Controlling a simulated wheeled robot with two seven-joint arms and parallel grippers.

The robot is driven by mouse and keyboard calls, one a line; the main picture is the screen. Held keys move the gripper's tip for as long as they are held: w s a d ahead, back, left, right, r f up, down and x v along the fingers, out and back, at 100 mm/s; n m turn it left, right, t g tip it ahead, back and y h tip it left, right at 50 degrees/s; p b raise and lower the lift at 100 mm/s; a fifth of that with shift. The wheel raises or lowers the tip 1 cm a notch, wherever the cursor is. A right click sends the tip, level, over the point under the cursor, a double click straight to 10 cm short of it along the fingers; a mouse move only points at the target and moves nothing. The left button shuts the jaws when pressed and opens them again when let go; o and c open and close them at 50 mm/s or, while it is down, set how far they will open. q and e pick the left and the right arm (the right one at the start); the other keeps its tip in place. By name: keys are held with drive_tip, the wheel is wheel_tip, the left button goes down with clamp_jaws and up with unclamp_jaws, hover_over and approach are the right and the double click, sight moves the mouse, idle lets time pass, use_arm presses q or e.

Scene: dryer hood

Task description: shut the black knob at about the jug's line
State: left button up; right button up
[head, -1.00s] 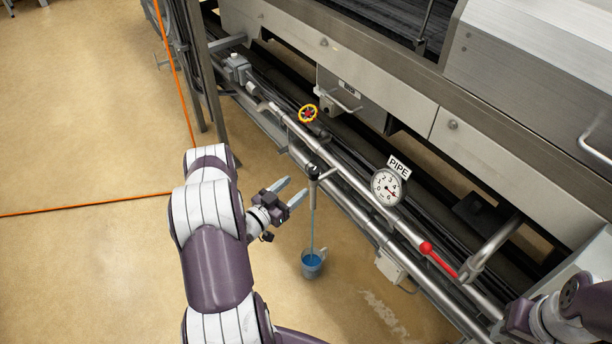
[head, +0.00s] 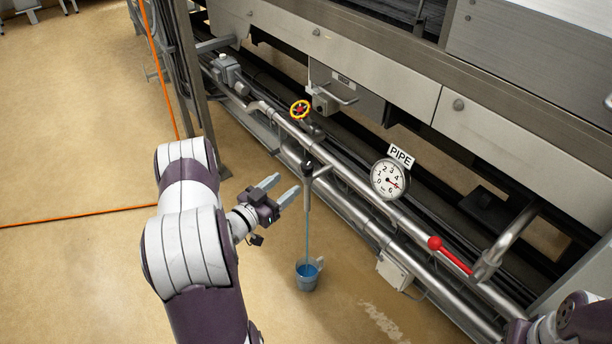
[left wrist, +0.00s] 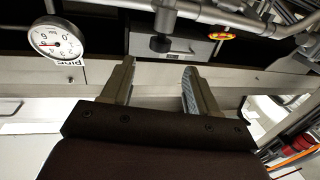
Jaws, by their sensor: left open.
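The black knob (head: 307,166) sits on top of a tap on the lower pipe, straight above the jug (head: 307,278). A thin blue stream (head: 307,233) runs from the tap's spout into the blue-filled jug on the floor. My left gripper (head: 284,188) is open and empty, just left of the tap, with its fingers apart from the knob. In the left wrist view, turned upside down, a dark knob (left wrist: 160,43) hangs beyond and between the open fingers (left wrist: 157,82). My right arm shows at the lower right corner; its fingers cannot be made out.
A round gauge (head: 389,179) with a PIPE sign (head: 401,156) and a red lever (head: 450,254) are to the right. The steel machine (head: 390,95) blocks the back. Floor at left is open.

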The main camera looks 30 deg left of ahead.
sight(303, 170)
use_arm(q)
drive_tip(key=w, duration=0.3)
drive_tip(key=w+d+b, duration=0.1)
drive_tip(key=w, duration=0.2)
drive_tip(key=w+b, duration=0.1)
drive_tip(key=w, duration=0.2)
drive_tip(key=shift+w+d, duration=0.4)
